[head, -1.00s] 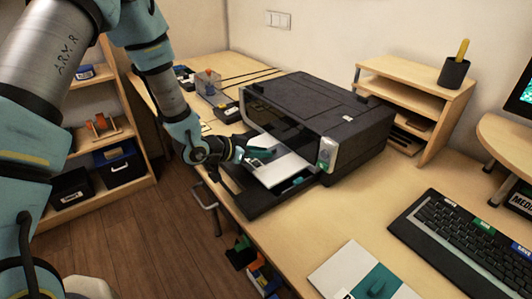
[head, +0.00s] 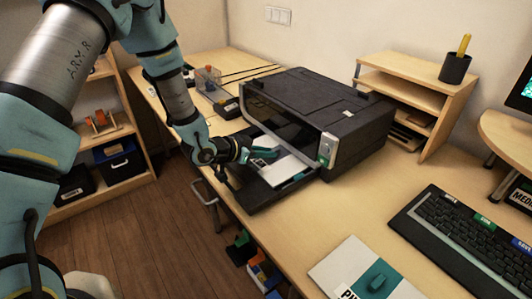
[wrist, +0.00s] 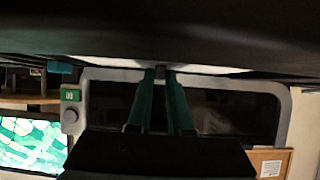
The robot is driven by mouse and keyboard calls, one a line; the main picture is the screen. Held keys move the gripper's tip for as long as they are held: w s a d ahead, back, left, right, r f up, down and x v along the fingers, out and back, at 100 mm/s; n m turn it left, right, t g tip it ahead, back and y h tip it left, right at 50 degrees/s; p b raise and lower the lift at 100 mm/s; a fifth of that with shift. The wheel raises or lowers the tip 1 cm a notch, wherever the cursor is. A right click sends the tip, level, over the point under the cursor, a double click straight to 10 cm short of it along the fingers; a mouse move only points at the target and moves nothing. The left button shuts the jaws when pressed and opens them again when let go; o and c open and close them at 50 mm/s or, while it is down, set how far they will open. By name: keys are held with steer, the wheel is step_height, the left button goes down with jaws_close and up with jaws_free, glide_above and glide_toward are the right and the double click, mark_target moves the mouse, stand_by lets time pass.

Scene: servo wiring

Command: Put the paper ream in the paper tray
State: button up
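The paper ream (head: 284,168) is a flat white block with teal markings. In the head view it lies over the printer's pulled-out dark paper tray (head: 262,200), partly inside the printer's front opening. Whether it rests flat on the tray floor is hard to tell. My gripper (head: 265,154) is above the ream, its teal fingers pointing toward the printer. In the wrist view the fingers (wrist: 160,85) are close together with a small grey piece between their tips, apparently a grip on the ream. The ream's pale edge shows above them there.
The dark printer (head: 320,110) stands behind the tray. A white and teal pack (head: 335,268) lies on the desk in front, near the keyboard (head: 470,240). A wooden shelf unit (head: 415,85) stands at right. The desk between printer and keyboard is clear.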

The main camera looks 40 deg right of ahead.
steer(key=o, duration=0.4)
steer(key=shift+a+f, duration=0.15)
steer(key=shift+f, duration=0.1)
steer(key=shift+o, duration=0.2)
steer(key=shift+r, duration=0.25)
steer(key=v, duration=0.8)
steer(key=r+v, duration=0.1)
steer(key=v, duration=0.3)
steer(key=shift+b, duration=0.4)
steer(key=w+a+r+n+t+y, duration=0.1)
steer(key=w+a+n+t+y, duration=0.25)
steer(key=w+a, duration=0.45)
steer(key=w+a+r+n+t+y, duration=0.25)
steer(key=w+a+n+y, duration=0.2)
steer(key=a, duration=0.55)
steer(key=s+a+r+n+g+y, duration=0.1)
steer(key=s+a+n, duration=0.3)
steer(key=a, duration=0.6)
steer(key=s+a+r+n+g+y, duration=0.2)
steer(key=s+a+r+n+y, duration=0.1)
steer(key=a, duration=0.7)
steer(key=s+r+n, duration=0.1)
steer(key=s+n, duration=0.1)
steer(key=shift+a+n+g, duration=0.15)
steer(key=shift+n+g, duration=0.15)
